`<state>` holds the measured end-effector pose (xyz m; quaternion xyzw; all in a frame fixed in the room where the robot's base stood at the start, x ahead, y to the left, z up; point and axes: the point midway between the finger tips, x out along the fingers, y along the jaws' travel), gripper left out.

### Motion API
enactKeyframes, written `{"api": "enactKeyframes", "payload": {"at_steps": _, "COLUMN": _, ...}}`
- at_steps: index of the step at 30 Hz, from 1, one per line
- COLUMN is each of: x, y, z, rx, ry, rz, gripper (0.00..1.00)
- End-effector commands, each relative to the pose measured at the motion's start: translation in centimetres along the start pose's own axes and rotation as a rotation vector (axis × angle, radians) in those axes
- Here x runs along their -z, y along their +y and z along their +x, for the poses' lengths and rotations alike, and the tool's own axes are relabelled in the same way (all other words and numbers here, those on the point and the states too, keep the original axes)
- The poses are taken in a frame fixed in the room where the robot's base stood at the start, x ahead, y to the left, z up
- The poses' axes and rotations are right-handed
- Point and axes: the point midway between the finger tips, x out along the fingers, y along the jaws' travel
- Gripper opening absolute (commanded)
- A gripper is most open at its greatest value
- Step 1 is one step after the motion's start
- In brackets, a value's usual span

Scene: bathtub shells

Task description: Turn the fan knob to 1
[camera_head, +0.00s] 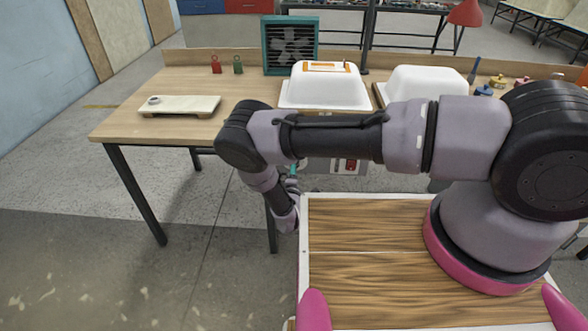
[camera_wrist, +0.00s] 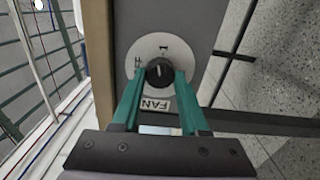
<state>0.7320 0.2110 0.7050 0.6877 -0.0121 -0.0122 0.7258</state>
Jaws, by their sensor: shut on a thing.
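The black fan knob (camera_wrist: 159,76) sits on a round white dial plate (camera_wrist: 150,47) in the wrist view. A "1" mark is at the plate's upper right, and a partly covered "F" is at its left. A "FAN" label (camera_wrist: 156,105) is below. The knob's light pointer line points roughly up in the picture, left of the "1". My gripper (camera_wrist: 160,73) has its teal fingers on both sides of the knob, shut on it. In the head view my arm hides the knob, and only a bit of teal finger shows. The teal box fan (camera_head: 290,45) stands at the table's back.
The wooden table (camera_head: 125,120) holds white tub shells (camera_head: 325,85) (camera_head: 425,82), a pale board (camera_head: 185,105), and red and green weights. A grey panel with a red switch (camera_head: 351,166) is under the table's front edge, partly behind my arm.

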Motion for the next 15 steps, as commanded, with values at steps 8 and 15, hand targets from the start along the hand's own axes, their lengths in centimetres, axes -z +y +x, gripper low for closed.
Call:
{"api": "enactKeyframes", "payload": {"at_steps": 8, "x": -0.03, "y": -0.10, "z": -0.14, "rx": 0.003, "ry": 0.000, "rz": 0.175, "gripper": 0.00}}
{"api": "enactKeyframes", "payload": {"at_steps": 15, "x": -0.03, "y": -0.11, "z": -0.16, "rx": 0.003, "ry": 0.000, "rz": 0.254, "gripper": 0.00}}
